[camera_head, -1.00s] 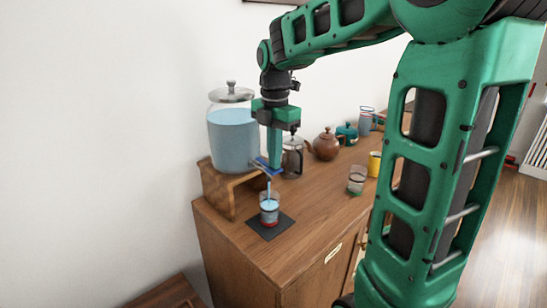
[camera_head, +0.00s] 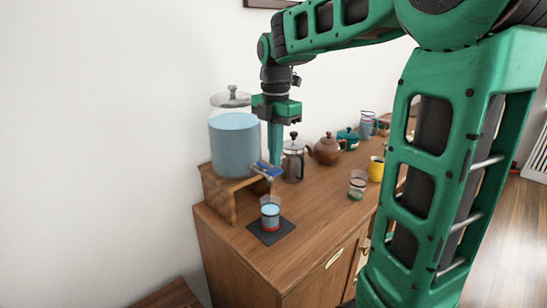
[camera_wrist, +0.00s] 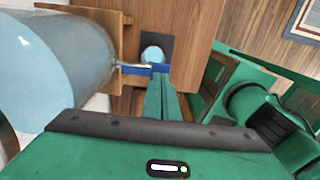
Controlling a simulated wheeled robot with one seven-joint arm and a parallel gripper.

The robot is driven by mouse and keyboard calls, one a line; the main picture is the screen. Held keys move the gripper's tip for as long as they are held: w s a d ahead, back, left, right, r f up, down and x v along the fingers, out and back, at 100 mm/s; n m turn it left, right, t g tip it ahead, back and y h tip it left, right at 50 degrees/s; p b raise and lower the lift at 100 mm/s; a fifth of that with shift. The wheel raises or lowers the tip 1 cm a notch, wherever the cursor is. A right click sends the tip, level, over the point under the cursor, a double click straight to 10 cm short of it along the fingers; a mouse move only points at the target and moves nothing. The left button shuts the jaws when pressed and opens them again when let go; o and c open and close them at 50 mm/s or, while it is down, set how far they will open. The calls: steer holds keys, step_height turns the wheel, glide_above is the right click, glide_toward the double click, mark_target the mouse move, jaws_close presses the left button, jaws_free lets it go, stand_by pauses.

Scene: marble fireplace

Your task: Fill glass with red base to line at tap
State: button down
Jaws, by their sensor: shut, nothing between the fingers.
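The glass with the red base (camera_head: 270,217) stands upright on a dark square mat (camera_head: 257,238) below the tap. It holds blue liquid most of the way up, and no stream falls into it. The fill line is too small to make out. The tap's blue lever (camera_head: 266,170) sits at the front of the glass dispenser (camera_head: 233,145), which is full of blue liquid. My gripper (camera_head: 275,166) is shut and empty, pointing down at the lever. In the wrist view its fingers (camera_wrist: 162,92) reach close to the blue lever (camera_wrist: 160,68), with the glass (camera_wrist: 153,54) beyond.
The dispenser stands on a wooden riser (camera_head: 216,199) at the cabinet's left end. A French press (camera_head: 293,162), brown teapot (camera_head: 327,149), clear glass with a green base (camera_head: 357,187) and yellow mug (camera_head: 376,169) stand to the right. The front counter (camera_head: 315,223) is clear.

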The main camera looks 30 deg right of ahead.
mark_target(275, 169)
step_height(275, 169, up, 13)
stand_by(0.4)
steer(key=shift+d, duration=0.1)
stand_by(1.3)
steer(key=s+d+f+m, duration=0.2)
steer(key=s+f+m, duration=1)
steer(key=m, duration=0.1)
steer(key=s+d+f+m, duration=0.2)
steer(key=s+f+m, duration=1)
steer(key=s+m, duration=0.1)
steer(key=shift+s+d+m, duration=0.2)
steer(key=shift+d+m, duration=0.15)
steer(key=shift+m, duration=0.05)
steer(key=shift+w+f, duration=0.25)
steer(key=shift+w, duration=0.35)
